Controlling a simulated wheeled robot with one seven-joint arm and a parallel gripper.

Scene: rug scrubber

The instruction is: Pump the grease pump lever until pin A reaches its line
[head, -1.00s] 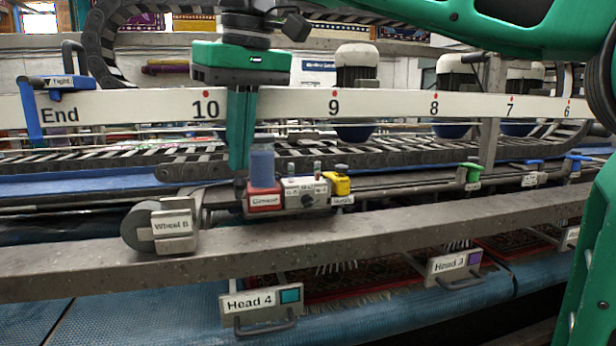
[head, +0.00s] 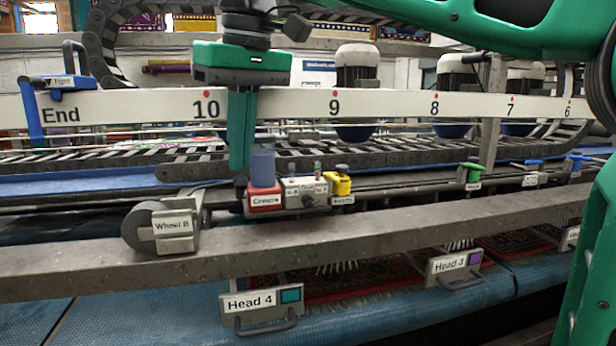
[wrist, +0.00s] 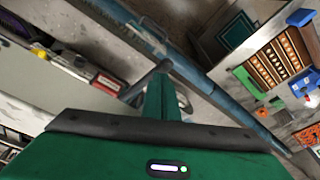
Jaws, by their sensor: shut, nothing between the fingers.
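The grease pump (head: 265,199) is a red block labelled Grease with a bluish clear reservoir (head: 263,168) on top. It sits on the rail behind the front beam. A grey block (head: 305,190) with small pins on top stands against its right side; the letters and lines are too small to read. My gripper (head: 239,168) is shut and points down just left of the reservoir. In the wrist view, its green finger (wrist: 160,98) is close to a grey rod (wrist: 146,80), possibly the pump lever; contact cannot be told. The lever is not clear in the head view.
A yellow block (head: 338,184) stands right of the grey block. The Wheel B unit (head: 172,228) is front left on the grey beam (head: 400,226). A white numbered rail (head: 385,104) passes behind my gripper. The Head 4 plate (head: 262,301) hangs below.

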